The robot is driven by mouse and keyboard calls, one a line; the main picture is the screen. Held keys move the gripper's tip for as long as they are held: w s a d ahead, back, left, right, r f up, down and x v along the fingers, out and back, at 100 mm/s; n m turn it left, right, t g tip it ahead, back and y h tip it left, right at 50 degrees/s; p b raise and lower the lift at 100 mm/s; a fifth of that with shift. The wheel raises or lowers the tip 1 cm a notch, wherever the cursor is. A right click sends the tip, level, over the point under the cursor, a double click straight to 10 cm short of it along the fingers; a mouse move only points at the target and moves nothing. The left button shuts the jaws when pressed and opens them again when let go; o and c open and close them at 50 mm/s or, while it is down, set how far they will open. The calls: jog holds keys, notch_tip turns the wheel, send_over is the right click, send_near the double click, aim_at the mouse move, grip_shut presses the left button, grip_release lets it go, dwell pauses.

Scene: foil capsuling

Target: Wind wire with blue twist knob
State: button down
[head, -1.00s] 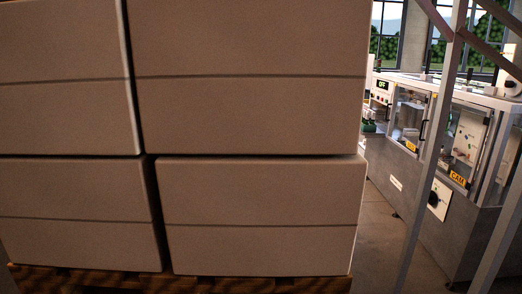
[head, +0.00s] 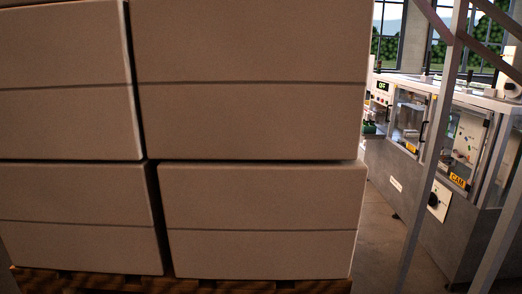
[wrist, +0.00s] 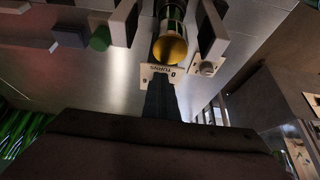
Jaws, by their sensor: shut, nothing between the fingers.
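In the wrist view my gripper (wrist: 160,84) is a dark, narrow pair of fingers, shut and empty, rising from a wide dark body. Its tips overlap a small white plate (wrist: 148,71) with upside-down lettering that seems to read "TURNS". Just above the plate is a round gold-ended cylinder (wrist: 170,49). I cannot tell whether the fingers touch either one. A grey round knob (wrist: 207,68) on a white plate is to the right. No blue knob and no wire can be made out. My gripper does not show in the head view.
Stacked brown boxes (head: 255,120) on a wooden pallet (head: 75,282) block most of the head view. At right stand grey metal posts (head: 430,160) and a glazed machine (head: 440,130). In the wrist view a green cylinder (wrist: 99,40) and grey blocks (wrist: 122,22) are at the upper left.

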jog(key=shift+w+d+r, duration=0.15)
jog(key=shift+r, duration=0.05)
jog(key=shift+f+b, duration=0.1)
jog(key=shift+b, duration=0.2)
jog(key=shift+a, duration=0.4)
notch_tip(320, 180, up, 6)
jog(key=p, duration=0.5)
jog(key=shift+f, duration=0.1)
